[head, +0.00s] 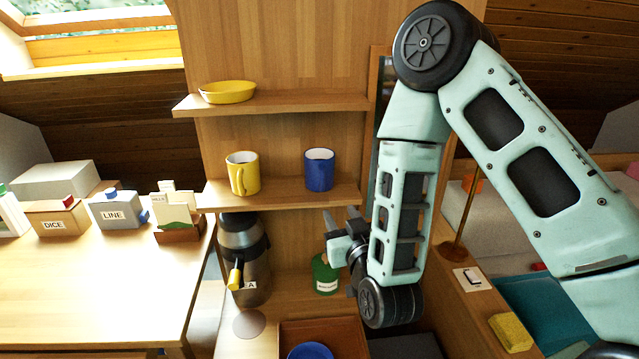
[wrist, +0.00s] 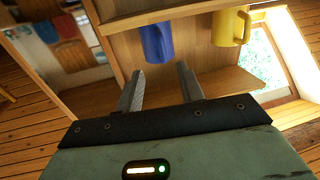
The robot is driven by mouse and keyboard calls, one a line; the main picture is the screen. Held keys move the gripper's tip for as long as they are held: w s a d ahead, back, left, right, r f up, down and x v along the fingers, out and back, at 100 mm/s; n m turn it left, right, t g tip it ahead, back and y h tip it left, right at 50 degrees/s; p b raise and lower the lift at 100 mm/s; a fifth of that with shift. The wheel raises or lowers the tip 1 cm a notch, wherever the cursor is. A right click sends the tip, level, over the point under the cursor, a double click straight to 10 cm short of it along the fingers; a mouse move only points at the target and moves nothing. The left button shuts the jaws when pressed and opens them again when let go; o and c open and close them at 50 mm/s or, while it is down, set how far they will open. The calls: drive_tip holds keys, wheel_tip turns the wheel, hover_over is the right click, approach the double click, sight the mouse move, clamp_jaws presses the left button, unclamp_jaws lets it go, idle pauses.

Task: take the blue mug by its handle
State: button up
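The blue mug (head: 319,171) stands upright on the middle shelf, right of the yellow mug. I cannot make out its handle in the head view. In the wrist view the blue mug (wrist: 157,43) is at the top, beyond the fingertips; its handle is not clear there either. My gripper (head: 340,218) is below and a little right of the blue mug, lower than the shelf edge, apart from it. In the wrist view my gripper (wrist: 160,71) has its two fingers spread with nothing between them.
The yellow mug (head: 243,173) stands left on the same middle shelf (head: 275,196). A yellow bowl (head: 228,92) is on the upper shelf. Below are a dark flask (head: 244,258), a green jar (head: 325,274) and a brown tray (head: 345,327) with a blue dish (head: 310,351).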

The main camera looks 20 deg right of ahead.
sight(323, 186)
drive_tip(key=shift+w+f+b, duration=0.3)
drive_tip(key=shift+w+b, duration=0.35)
drive_tip(key=shift+b, duration=2)
drive_tip(key=shift+b, duration=0.6)
drive_tip(key=shift+w+r+p, duration=0.15)
drive_tip(key=shift+w+p, duration=0.9)
drive_tip(key=shift+w, duration=1.5)
drive_tip(key=shift+w+r+p, duration=0.15)
drive_tip(key=shift+w+p, duration=0.85)
drive_tip(key=shift+w, duration=1.55)
clamp_jaws()
